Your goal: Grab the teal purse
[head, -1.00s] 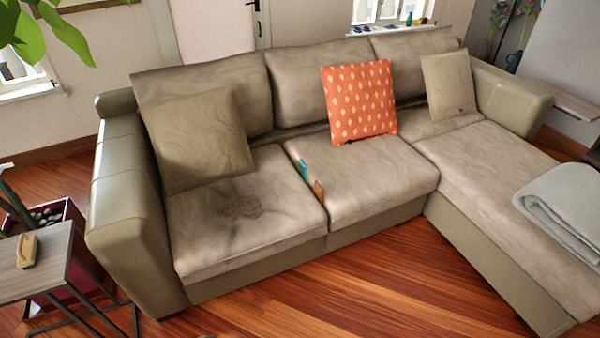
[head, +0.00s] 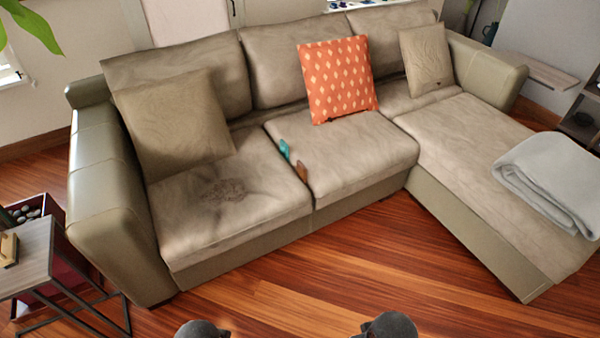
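The teal purse (head: 284,149) is a small, thin teal item. It stands on edge at the seam between the left and middle seat cushions of the beige sofa (head: 240,239), and its lower part seems tucked into the gap. A small brown item (head: 302,172) of similar shape stands in the same seam, nearer the front edge. Neither of my grippers can be made out. Only two dark rounded parts of mine show at the bottom edge, well short of the sofa.
An orange patterned pillow (head: 338,80) and beige pillows (head: 176,125) lean on the backrest. A grey folded blanket (head: 552,180) lies on the chaise at right. A small side table (head: 30,255) stands at left. The wooden floor (head: 330,270) before the sofa is clear.

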